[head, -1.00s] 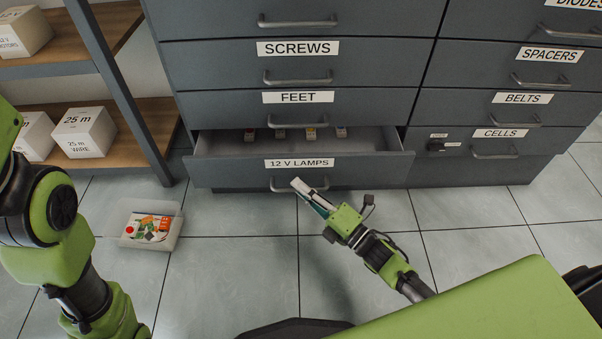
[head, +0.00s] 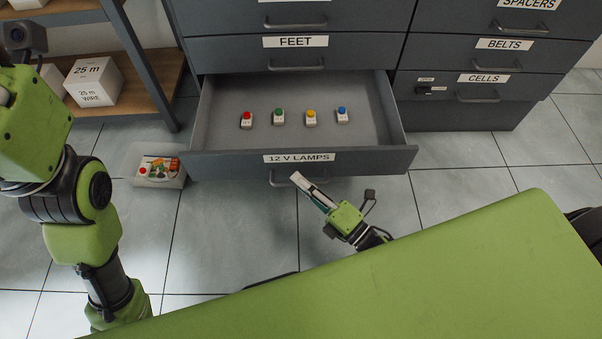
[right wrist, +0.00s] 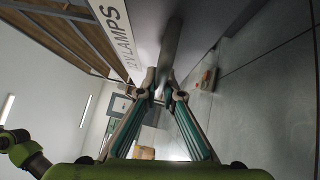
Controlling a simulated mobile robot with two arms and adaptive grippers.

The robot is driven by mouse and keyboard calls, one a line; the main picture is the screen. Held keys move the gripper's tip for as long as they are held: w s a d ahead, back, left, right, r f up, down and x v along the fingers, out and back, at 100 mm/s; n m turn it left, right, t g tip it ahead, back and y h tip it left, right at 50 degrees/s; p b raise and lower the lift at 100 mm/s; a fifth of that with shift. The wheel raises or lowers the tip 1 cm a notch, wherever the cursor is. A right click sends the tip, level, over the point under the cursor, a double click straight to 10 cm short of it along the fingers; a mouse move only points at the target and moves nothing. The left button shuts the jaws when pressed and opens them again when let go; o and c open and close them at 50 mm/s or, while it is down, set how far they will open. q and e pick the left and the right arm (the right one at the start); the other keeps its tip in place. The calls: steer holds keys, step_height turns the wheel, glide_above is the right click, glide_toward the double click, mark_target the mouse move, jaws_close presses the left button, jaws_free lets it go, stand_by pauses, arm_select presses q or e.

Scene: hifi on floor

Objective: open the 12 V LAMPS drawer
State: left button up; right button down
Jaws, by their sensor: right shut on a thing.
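The 12 V LAMPS drawer (head: 230,164) is pulled well out of the grey cabinet in the head view. My right gripper (head: 297,180) is at the drawer's bar handle (head: 277,182). In the right wrist view the fingers (right wrist: 160,85) are shut on the handle (right wrist: 172,45), beside the drawer's label (right wrist: 113,35). My left arm shows at the left of the head view, but its gripper is out of view.
A wooden shelf (head: 130,105) with white boxes (head: 95,82) is at the left. The CELLS drawer (head: 470,92) is shut. Tiled floor is free at the right.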

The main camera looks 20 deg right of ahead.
stand_by(0.3)
steer(key=c, duration=2.2)
jaws_free()
steer(key=shift+o, duration=0.2)
steer(key=shift+s, duration=0.1)
steer(key=v, duration=1.2)
